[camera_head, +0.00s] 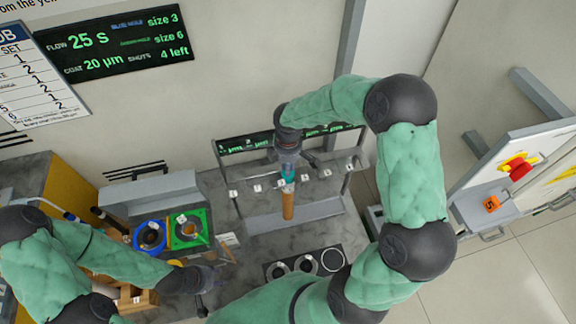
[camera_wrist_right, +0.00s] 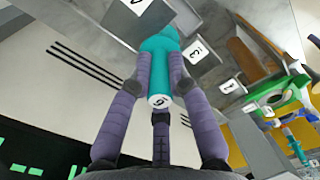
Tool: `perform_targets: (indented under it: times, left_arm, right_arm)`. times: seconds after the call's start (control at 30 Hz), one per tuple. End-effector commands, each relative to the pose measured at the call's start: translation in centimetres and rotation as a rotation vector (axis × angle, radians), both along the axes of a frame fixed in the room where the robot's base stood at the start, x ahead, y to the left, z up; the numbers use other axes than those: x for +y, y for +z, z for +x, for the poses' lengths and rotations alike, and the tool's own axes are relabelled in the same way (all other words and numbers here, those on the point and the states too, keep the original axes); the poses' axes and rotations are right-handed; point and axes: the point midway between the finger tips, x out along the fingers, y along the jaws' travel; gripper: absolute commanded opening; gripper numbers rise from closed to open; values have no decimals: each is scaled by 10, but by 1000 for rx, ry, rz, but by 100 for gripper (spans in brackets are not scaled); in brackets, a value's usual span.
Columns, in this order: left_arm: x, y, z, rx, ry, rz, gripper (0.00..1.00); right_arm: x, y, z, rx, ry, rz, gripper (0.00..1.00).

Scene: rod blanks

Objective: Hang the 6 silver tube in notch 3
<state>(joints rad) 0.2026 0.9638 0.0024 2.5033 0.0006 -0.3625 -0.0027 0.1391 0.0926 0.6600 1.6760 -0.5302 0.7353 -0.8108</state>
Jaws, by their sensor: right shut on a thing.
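My right gripper (camera_head: 288,166) is shut on a teal piece (camera_head: 288,174) at the rack (camera_head: 290,216). In the right wrist view the fingers (camera_wrist_right: 160,85) close on the teal piece (camera_wrist_right: 158,62), whose white end (camera_wrist_right: 160,101) bears a mark like a 6. The rack's front bar carries a row of white number tags (camera_head: 257,188); I cannot tell which notch the rod is at or whether it rests there. My left gripper (camera_head: 203,292) is low at left, its fingers unclear.
A blue ring bowl (camera_head: 150,236) and a green square holder (camera_head: 189,229) stand left of the rack. A dark block with several round openings (camera_head: 305,265) lies in front. A screen (camera_head: 115,45) reads size 3, size 6, 4 left. Grey tabletop is free between them.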

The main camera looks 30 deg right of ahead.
Motion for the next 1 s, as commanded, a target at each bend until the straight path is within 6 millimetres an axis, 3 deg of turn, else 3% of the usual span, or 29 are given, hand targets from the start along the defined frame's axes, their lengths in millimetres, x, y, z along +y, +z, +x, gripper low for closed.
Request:
perform_targets:
  times: [0.03, 0.07, 0.13, 0.17, 0.57, 0.77, 1.0]
  left_arm:
    - [0, 0, 0, 0, 0, 0, 40]
    - [0, 0, 0, 0, 0, 0, 40]
    - [0, 0, 0, 0, 0, 0, 40]
    - [0, 0, 0, 0, 0, 0, 40]
    - [0, 0, 0, 0, 0, 0, 40]
    - [0, 0, 0, 0, 0, 0, 40]
    - [0, 0, 0, 0, 0, 0, 40]
  right_arm:
    - [0, 0, 0, -1, 0, 0, 0]
    - [0, 0, 0, -1, 0, 0, 24]
    - [0, 0, 0, -1, 0, 0, 44]
    - [0, 0, 0, -1, 0, 0, 46]
    - [0, 5, 1, -2, -1, 0, 46]
    - [0, 34, 1, -4, 1, 0, 46]
    - [0, 82, 1, -5, 0, -1, 46]
